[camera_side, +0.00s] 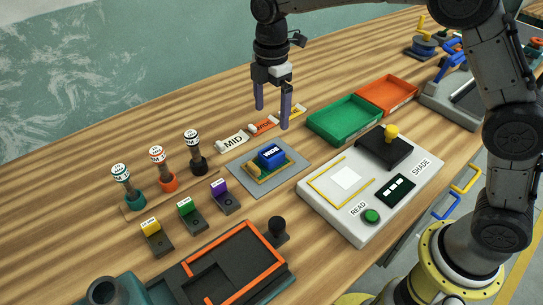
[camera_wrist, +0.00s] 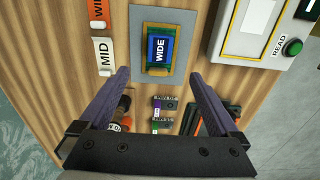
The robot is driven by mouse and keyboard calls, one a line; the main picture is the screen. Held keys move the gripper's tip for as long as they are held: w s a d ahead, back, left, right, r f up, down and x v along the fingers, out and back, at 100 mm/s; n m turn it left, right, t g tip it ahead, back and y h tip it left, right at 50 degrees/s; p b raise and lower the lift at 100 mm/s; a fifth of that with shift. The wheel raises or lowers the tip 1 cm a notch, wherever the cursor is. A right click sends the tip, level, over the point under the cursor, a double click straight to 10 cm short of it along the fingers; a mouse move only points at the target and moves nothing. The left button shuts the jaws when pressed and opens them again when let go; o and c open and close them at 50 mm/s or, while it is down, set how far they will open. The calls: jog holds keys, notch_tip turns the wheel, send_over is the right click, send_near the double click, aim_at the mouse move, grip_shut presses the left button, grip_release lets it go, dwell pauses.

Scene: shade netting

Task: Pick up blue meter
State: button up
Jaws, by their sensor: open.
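A blue block (camera_side: 271,156) marked WIDE sits on a yellow-edged green pad on a grey mat (camera_side: 296,160) on the bench. It is the blue thing that best fits the blue meter. In the wrist view the blue block (camera_wrist: 160,51) lies just ahead of the fingertips, roughly centred between them. My gripper (camera_side: 272,118) hangs above the bench, behind the block in the side view, with its two purple fingers apart and nothing between them. The wrist view shows the same open gripper (camera_wrist: 158,73).
A white SHADE reader (camera_side: 350,222) with a green button stands right of the mat. Green (camera_side: 345,121) and orange (camera_side: 388,93) trays are behind it. MID (camera_side: 233,141) and orange tags lie near my fingers. Round-topped stamps (camera_side: 194,150) stand left, small colored blocks (camera_side: 187,209) in front.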

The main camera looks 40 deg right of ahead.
send_over(271, 152)
notch_tip(271, 152, down, 8)
jog(key=shift+s+a, duration=0.1)
jog(key=shift+f, duration=2.95)
jog(key=shift+r, duration=0.1)
grip_shut()
